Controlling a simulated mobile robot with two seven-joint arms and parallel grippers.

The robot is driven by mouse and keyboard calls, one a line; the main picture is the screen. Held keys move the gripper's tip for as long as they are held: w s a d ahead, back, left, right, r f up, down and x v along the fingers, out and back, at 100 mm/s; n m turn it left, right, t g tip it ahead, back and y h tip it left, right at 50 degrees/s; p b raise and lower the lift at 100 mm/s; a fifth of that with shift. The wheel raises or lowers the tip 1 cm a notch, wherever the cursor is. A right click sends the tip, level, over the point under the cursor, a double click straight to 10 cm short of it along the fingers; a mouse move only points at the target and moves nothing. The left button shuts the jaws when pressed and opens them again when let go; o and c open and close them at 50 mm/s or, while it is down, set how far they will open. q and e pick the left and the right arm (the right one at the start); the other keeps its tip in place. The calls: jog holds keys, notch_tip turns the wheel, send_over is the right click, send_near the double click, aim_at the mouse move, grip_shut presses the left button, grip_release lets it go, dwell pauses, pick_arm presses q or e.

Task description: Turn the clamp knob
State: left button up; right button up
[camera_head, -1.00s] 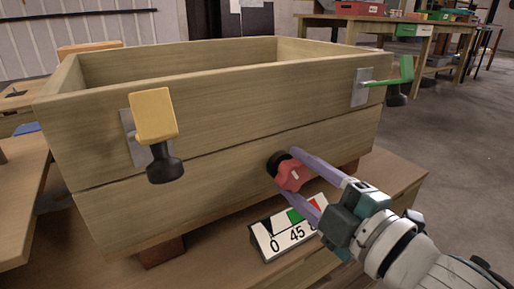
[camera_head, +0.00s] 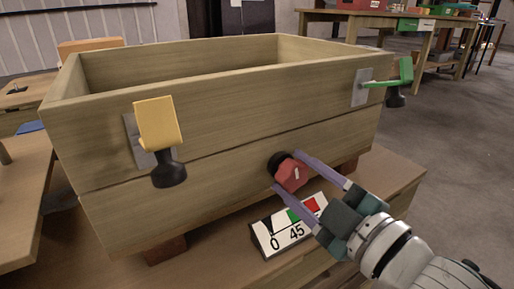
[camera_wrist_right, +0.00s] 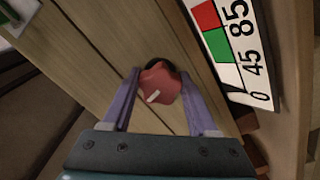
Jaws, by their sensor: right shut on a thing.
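The clamp knob (camera_head: 291,175) is red with a white mark and sits on a black base on the front of the wooden box (camera_head: 225,125). It also shows in the right wrist view (camera_wrist_right: 160,84), between the two purple fingers. My right gripper (camera_head: 288,172) is shut on the knob, with one finger on each side. In the right wrist view the right gripper (camera_wrist_right: 158,92) has its fingertips against the knob's sides. My left gripper is not in view.
A scale sign (camera_head: 287,228) with 0, 45 and green and red fields stands below the knob. The box stands on a wooden table (camera_head: 390,185).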

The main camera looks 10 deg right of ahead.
jog(key=o, duration=1.4)
jog(key=shift+c, duration=0.2)
jog(key=shift+s, duration=0.1)
jog(key=shift+s+d+r, duration=0.1)
jog(key=shift+s+d, duration=0.05)
jog(key=shift+s, duration=0.2)
jog(key=p+v, duration=0.3)
jog(key=v, duration=0.6)
